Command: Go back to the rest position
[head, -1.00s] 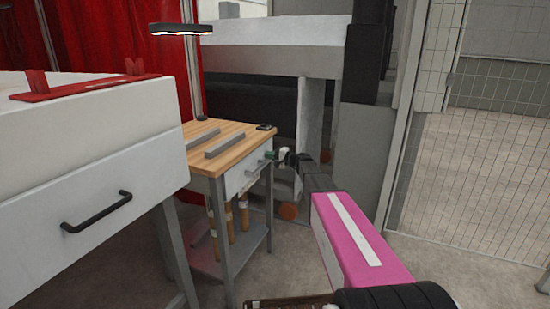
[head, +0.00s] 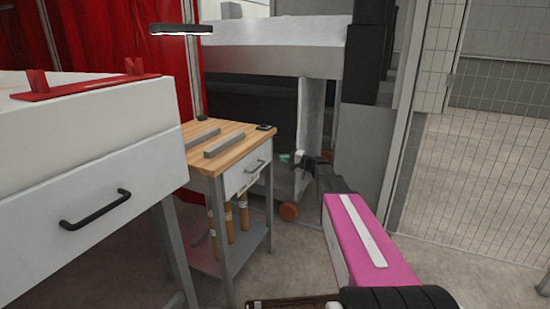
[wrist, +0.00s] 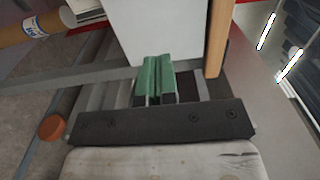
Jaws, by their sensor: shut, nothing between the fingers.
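My gripper (head: 285,158) is at the end of my pink arm, just right of the small wooden-topped table (head: 234,132) in the head view, apart from it. In the wrist view my gripper (wrist: 155,62) shows its green fingers together, with nothing between them. The table's white side and wooden edge (wrist: 215,50) lie beyond the fingers. The small table's drawer (head: 245,172) looks shut, its dark handle free of my fingers.
A white cabinet (head: 110,170) with a black handle stands at the left, a red rack (head: 85,85) on top. Cardboard tubes (head: 243,213) stand under the small table. A mesh fence (head: 480,150) is at the right. Grey floor (head: 285,270) lies open in front.

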